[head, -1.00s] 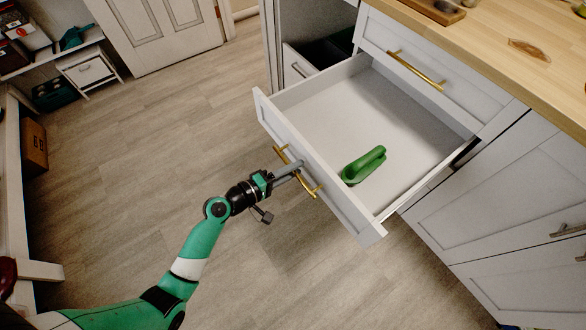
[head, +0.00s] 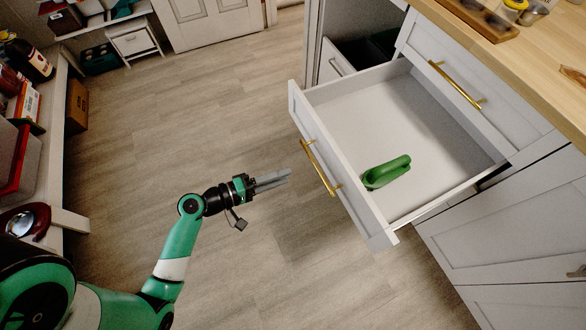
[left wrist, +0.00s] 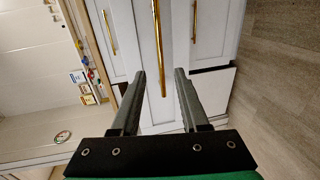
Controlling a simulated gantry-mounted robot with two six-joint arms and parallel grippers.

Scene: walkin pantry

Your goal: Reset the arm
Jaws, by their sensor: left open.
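My left gripper (head: 288,177) is open and empty, held out over the floor to the left of the open drawer. Its two parallel fingers also show in the left wrist view (left wrist: 166,75), with nothing between them. The white drawer (head: 300,110) is pulled out and has a brass handle (head: 320,167) on its front. The fingers are apart from this handle. A green object (head: 386,172) lies inside the drawer near its front. The drawer handle also shows in the left wrist view (left wrist: 158,45) beyond the fingertips. My right gripper is not in view.
A wooden counter (head: 545,60) with white cabinets stands on the right. Shelves with boxes and bottles (head: 35,60) line the left. A white door (head: 215,25) is at the back. The floor (head: 200,120) between is clear.

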